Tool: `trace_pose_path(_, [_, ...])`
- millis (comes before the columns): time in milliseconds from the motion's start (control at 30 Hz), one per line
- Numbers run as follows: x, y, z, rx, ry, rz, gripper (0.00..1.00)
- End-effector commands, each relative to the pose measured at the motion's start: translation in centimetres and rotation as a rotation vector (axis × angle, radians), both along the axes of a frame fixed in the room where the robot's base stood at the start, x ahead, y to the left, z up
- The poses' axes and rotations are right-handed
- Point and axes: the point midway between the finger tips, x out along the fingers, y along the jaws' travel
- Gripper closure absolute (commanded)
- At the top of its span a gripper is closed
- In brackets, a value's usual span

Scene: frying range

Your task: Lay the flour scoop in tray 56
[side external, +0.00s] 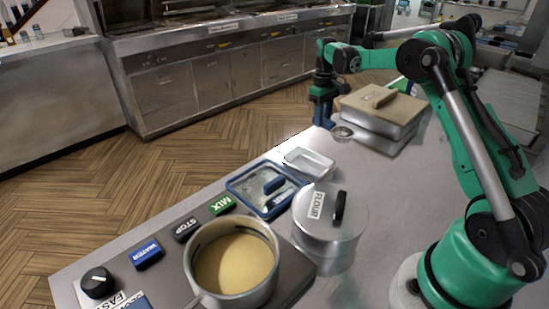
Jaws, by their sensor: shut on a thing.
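My gripper (322,116) points down over the back part of the steel counter. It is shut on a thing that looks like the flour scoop. A small round metal bowl (342,133), which looks like the scoop's bowl, shows just to the right of the fingertips. The grip itself is too small to see clearly. A small shallow metal tray (323,158) lies in front of it, nearer the camera. A blue-rimmed tray (240,196) with a dark blue piece in it lies beside that one. I cannot read the number 56 on either tray.
A lidded pot marked FLOUR (330,226) and a pan of pale batter (236,262) stand nearer the camera. MIX, STOP and WATER buttons line the left edge. Stacked metal containers with a tan lid (381,105) stand right of my gripper.

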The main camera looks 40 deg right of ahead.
Motion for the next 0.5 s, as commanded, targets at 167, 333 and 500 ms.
trace_pose_path(167, [0.0,0.0,0.0,0.000,0.000,0.000,1.00])
trace_pose_path(333, [0.4,2.3,0.7,-0.001,-0.012,0.032,1.00])
trace_pose_path(500, [0.8,7.2,2.0,0.000,-0.042,0.099,1.00])
